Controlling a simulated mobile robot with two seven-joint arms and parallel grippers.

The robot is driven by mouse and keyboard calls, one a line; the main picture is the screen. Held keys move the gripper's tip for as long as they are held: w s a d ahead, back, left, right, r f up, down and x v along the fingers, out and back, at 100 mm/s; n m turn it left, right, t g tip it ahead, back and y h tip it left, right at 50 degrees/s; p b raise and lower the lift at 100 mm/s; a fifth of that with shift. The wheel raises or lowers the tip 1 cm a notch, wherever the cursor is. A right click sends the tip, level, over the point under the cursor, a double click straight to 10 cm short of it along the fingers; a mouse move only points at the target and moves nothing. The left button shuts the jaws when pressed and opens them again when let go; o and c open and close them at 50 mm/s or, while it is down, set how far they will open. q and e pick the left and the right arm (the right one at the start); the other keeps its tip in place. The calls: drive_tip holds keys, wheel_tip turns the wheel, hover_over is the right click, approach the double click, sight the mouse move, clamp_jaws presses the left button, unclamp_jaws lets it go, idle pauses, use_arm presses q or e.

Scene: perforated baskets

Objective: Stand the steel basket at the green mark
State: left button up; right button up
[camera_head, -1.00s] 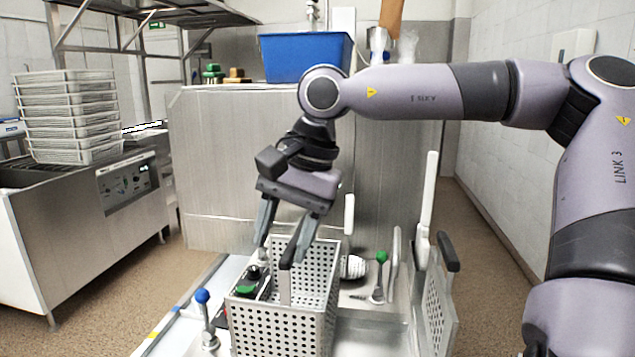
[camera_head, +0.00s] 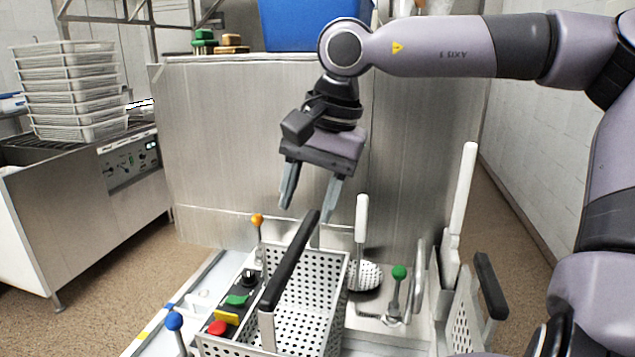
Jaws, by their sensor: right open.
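The steel basket (camera_head: 318,285) is perforated and rectangular, with a black-gripped handle (camera_head: 290,260) standing over it. It stands upright in the middle foreground; its near end is cut off by the frame. My right gripper (camera_head: 309,208) is open and empty, pointing down above the basket's far end, apart from it. My left gripper is not in view.
A second perforated basket (camera_head: 462,315) with a black handle stands at the right. Blue-knobbed (camera_head: 174,321) and orange-knobbed (camera_head: 257,220) levers stand left. A steel panel (camera_head: 230,140) rises behind.

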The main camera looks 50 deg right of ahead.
sight(296, 245)
drive_tip(key=b+x, duration=0.1)
drive_tip(key=x, duration=0.1)
drive_tip(key=b+x, duration=0.4)
drive_tip(key=shift+w+d, duration=0.15)
drive_tip(key=shift+d, duration=0.15)
drive_tip(key=b+x, duration=0.2)
drive_tip(key=x, duration=0.1)
drive_tip(key=shift+f, duration=0.15)
drive_tip(key=shift+w+f+b, duration=0.15)
drive_tip(key=shift+f+b, duration=0.15)
drive_tip(key=shift+f, duration=0.05)
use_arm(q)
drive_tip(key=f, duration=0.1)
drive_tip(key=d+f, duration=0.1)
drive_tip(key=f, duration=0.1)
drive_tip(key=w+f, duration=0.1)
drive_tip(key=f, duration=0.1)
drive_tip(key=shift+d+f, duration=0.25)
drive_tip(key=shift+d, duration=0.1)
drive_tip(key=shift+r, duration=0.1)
use_arm(e)
clamp_jaws()
drive_tip(key=shift+r, duration=0.1)
